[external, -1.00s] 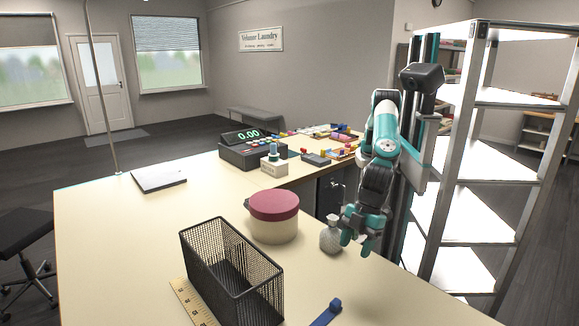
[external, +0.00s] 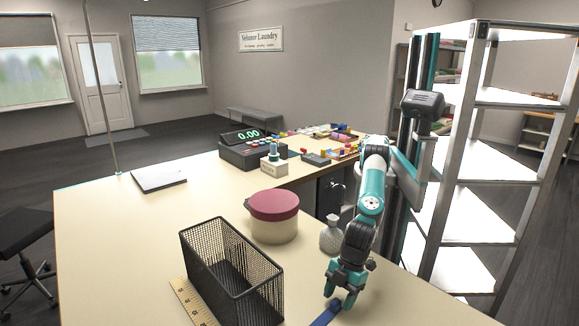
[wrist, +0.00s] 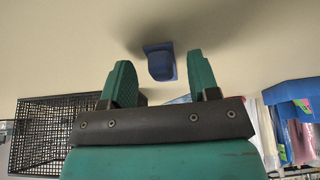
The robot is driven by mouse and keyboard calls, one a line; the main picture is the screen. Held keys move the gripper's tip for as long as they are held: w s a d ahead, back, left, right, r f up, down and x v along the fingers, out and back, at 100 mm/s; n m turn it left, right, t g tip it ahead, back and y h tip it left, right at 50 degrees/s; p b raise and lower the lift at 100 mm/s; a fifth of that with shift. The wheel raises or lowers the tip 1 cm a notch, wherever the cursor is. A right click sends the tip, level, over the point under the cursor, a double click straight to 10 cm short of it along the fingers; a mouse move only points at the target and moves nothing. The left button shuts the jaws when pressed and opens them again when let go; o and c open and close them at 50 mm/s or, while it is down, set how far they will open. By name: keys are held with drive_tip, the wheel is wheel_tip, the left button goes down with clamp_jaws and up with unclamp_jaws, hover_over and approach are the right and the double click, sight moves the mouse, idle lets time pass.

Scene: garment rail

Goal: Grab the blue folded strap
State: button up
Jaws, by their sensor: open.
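The blue folded strap (external: 327,313) lies on the counter at the bottom of the external view, partly cut off by the frame's lower edge. In the wrist view the strap (wrist: 160,61) shows end-on, ahead of and between my two teal fingers. My gripper (external: 338,301) is low over the counter at the strap's far end, pointing down. It is open, and the wrist view shows a clear gap between its fingertips (wrist: 159,75). Whether a finger touches the strap cannot be told.
A black mesh basket (external: 196,247) stands left of the strap, with a yellow measuring tape (external: 181,293) beside it. A round tub with a maroon lid (external: 273,204) and a grey bottle-like thing (external: 330,237) stand behind my gripper.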

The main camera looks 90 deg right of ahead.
drive_tip(key=shift+c, duration=0.4)
drive_tip(key=c, duration=0.9)
